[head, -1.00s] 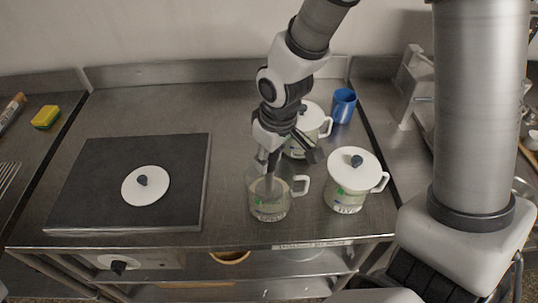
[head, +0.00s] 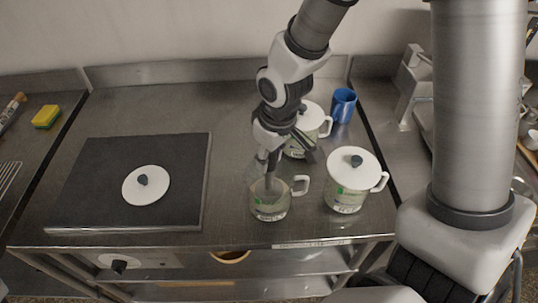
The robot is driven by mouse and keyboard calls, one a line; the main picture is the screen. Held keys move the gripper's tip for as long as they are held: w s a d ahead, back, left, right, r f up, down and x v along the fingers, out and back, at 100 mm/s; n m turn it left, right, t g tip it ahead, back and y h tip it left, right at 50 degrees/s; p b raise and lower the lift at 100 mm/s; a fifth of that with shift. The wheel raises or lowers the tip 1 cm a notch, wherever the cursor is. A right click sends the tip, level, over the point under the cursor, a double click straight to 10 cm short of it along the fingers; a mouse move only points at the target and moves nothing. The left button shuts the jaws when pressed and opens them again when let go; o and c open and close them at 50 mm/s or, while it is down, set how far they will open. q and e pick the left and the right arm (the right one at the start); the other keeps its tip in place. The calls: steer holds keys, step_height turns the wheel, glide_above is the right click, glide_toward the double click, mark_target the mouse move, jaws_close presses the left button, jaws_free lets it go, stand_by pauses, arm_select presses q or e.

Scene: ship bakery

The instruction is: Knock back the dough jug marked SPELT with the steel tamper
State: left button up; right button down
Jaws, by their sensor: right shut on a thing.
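An open clear jug (head: 270,207) with a handle on its right and a green mark stands near the table's front edge, pale dough inside. I cannot read its label. My right gripper (head: 266,158) is above it, shut on the steel tamper (head: 257,172). The tamper points down into the jug's mouth; its lower end is hard to make out. A lidded jug (head: 347,196) stands to the right, and another lidded jug (head: 300,149) stands behind, partly hidden by my gripper. A loose white lid (head: 155,193) with a dark knob lies at left. My left gripper is not in view.
The loose lid rests on a dark flat plate (head: 90,190) on the steel table (head: 150,110). A yellow-green sponge (head: 46,117) lies far left. The steel is clear behind the plate.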

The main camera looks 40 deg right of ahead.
steer(key=shift+r+p, duration=4.65)
steer(key=shift+r, duration=0.4)
steer(key=shift+f, duration=0.1)
